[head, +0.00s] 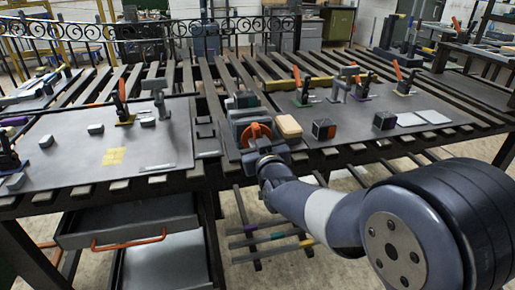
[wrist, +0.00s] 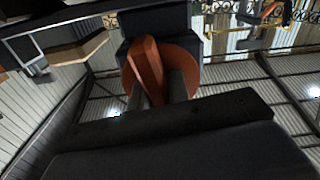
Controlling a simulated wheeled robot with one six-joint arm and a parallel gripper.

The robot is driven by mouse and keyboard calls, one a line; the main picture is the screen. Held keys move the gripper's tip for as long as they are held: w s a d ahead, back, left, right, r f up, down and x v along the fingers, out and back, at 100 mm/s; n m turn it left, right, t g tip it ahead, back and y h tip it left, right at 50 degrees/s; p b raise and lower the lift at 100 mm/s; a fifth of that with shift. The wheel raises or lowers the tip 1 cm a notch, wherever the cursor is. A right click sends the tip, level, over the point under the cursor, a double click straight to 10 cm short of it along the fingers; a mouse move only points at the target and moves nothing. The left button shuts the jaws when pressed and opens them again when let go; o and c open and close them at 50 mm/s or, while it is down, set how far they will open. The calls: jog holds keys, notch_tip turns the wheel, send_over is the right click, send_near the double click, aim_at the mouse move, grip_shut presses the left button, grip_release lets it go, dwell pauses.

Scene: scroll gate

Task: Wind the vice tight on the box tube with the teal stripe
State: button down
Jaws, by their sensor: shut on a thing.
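The dark vice (head: 243,108) stands at the front edge of the right-hand bench plate, with an orange handwheel (head: 256,131) on its front. My gripper (head: 266,157) is at the wheel and shut on its orange handle. In the wrist view the orange handle (wrist: 147,62) runs down between my gripper's fingers (wrist: 160,92), with the round orange wheel (wrist: 187,62) behind it. Bars with small coloured bands lie low under the bench; one band looks teal (head: 250,228). I cannot tell whether a tube is between the vice jaws.
Clamps with orange levers (head: 297,77) stand farther back. A drawer (head: 130,222) hangs under the left plate (head: 75,150).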

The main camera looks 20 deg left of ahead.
jog(key=shift+m+b, duration=1.3)
jog(key=shift+m, duration=0.2)
jog(key=c, duration=1.4)
grip_release()
jog(key=shift+o, duration=0.2)
jog(key=v, duration=1.1)
jog(key=shift+w+a, duration=0.1)
jog(key=shift+a, duration=0.1)
